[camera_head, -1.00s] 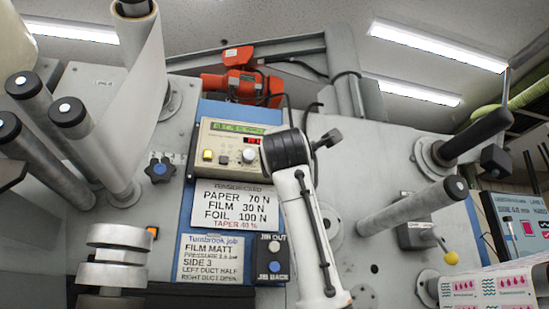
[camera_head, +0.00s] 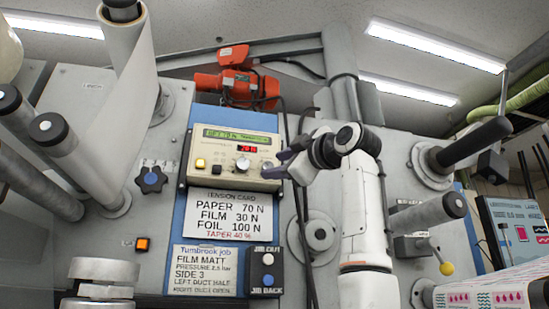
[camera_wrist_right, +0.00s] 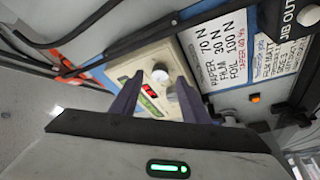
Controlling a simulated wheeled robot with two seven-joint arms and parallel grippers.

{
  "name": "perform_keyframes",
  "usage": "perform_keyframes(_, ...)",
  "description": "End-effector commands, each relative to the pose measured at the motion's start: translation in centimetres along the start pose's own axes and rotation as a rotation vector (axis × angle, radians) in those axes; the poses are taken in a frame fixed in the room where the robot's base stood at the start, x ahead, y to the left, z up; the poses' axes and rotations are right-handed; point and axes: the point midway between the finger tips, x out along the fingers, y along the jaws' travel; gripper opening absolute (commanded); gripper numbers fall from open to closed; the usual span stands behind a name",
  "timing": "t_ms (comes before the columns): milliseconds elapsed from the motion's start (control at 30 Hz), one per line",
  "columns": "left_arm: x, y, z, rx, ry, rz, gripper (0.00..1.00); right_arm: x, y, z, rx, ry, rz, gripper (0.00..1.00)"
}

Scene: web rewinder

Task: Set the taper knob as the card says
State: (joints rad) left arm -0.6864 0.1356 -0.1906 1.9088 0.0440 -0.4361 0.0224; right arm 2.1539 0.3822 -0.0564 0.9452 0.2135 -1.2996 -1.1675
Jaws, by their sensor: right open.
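The tension controller (camera_head: 235,150) is a beige panel with a green text display, a red number display, a yellow button and a pale round knob (camera_head: 243,164). The small texts on it are not legible. The tension card (camera_head: 232,213) below it reads PAPER 70 N, FILM 30 N, FOIL 100 N, TAPER 40 %. My right gripper (camera_head: 282,167) is at the panel's right edge, its fingers partly covering that side. Contact is not visible. My left gripper is not in view.
The job card (camera_head: 205,270) and the jib switch box (camera_head: 265,272) sit below the tension card. Rollers (camera_head: 430,212) stick out at right. An orange hoist (camera_head: 237,88) hangs above.

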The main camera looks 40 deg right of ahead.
Motion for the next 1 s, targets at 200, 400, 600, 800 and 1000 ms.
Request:
perform_keyframes(200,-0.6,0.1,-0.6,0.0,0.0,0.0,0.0,1.6,0.0,0.0,-0.001,0.0,0.0,0.42)
perform_keyframes(400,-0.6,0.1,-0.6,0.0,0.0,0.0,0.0,1.7,0.0,0.0,-0.001,0.0,0.001,0.42)
perform_keyframes(600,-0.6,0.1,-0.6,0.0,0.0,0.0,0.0,1.7,0.0,0.0,-0.001,0.0,0.001,0.18)
perform_keyframes(800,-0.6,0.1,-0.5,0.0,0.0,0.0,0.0,1.7,-0.1,0.0,0.0,0.0,0.0,0.01)
perform_keyframes(1000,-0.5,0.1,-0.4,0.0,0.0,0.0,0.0,1.7,-0.2,0.0,0.029,0.0,0.011,0.01)
